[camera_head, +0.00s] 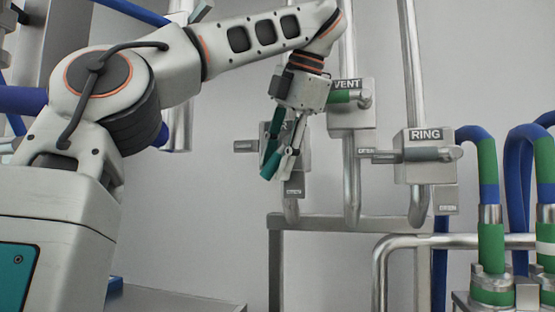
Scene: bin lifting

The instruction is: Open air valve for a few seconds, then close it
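The valve box (303,160) behind my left gripper is grey, and only a final "R" of its label shows. A grey stub (245,146) sticks out to its left. Its handle is hidden by the gripper. My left gripper (276,172), with teal finger pads, hangs down in front of this box. I cannot tell whether it touches the handle or has its fingers closed on it. My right gripper is not in view.
The VENT valve (352,117) with a green part sits just right of my gripper. The RING valve (425,170) is farther right. Steel pipes (380,265) and blue-green hoses (487,165) stand at the right. A metal frame (330,222) runs below the valves.

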